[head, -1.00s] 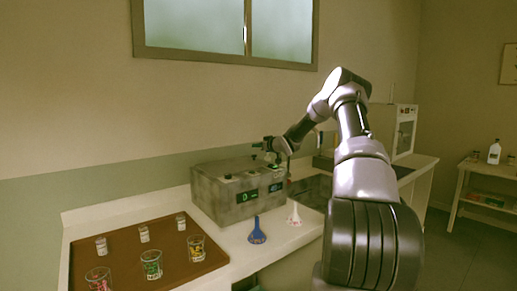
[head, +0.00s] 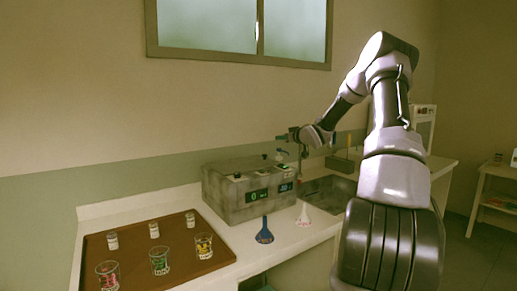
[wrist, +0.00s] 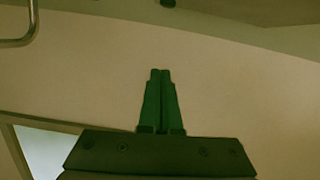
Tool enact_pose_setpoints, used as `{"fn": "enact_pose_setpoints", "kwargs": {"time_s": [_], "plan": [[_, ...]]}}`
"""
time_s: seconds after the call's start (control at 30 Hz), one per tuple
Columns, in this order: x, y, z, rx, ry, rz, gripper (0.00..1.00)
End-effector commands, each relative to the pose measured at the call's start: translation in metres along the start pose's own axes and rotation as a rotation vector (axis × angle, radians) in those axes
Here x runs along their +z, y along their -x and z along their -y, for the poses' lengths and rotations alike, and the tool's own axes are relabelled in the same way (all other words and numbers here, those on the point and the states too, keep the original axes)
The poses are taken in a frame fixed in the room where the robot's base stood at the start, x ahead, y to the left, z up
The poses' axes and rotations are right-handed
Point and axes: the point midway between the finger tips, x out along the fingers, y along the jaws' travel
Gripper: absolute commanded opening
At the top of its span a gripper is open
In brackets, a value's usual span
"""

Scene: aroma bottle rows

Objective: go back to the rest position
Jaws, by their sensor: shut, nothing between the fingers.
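My gripper (wrist: 161,74) shows in the wrist view with its two dark fingers together and nothing between them. Behind it in that view are only wall and part of a window frame. In the head view my arm reaches up and bends over toward the counter. Its wrist end hangs in the air near the grey machine (head: 226,207), above and to the right of it. The fingers cannot be made out clearly in the head view.
The grey machine with lit displays stands on the white counter (head: 322,222). A blue funnel (head: 264,233) and a white funnel (head: 303,216) stand before it. A brown tray (head: 195,262) at left holds small jars and glasses, including a yellow one (head: 204,246). A sink (head: 330,193) lies right of the machine.

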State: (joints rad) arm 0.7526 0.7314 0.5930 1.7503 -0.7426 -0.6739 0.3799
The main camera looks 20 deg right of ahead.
Motion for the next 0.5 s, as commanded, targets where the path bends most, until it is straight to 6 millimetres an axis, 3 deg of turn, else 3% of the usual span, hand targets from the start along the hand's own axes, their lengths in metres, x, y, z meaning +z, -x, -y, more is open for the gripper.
{"fn": "enact_pose_setpoints", "kwargs": {"time_s": [0.13, 0.27, 0.37, 0.5], "plan": [[-0.004, 0.002, 0.004, 0.004, 0.004, 0.012, 0.00], [-0.019, 0.012, 0.020, 0.034, 0.017, 0.082, 0.00], [-0.036, 0.031, 0.039, 0.085, 0.026, 0.171, 0.00], [-0.059, 0.073, 0.066, 0.176, 0.015, 0.296, 0.00]]}}
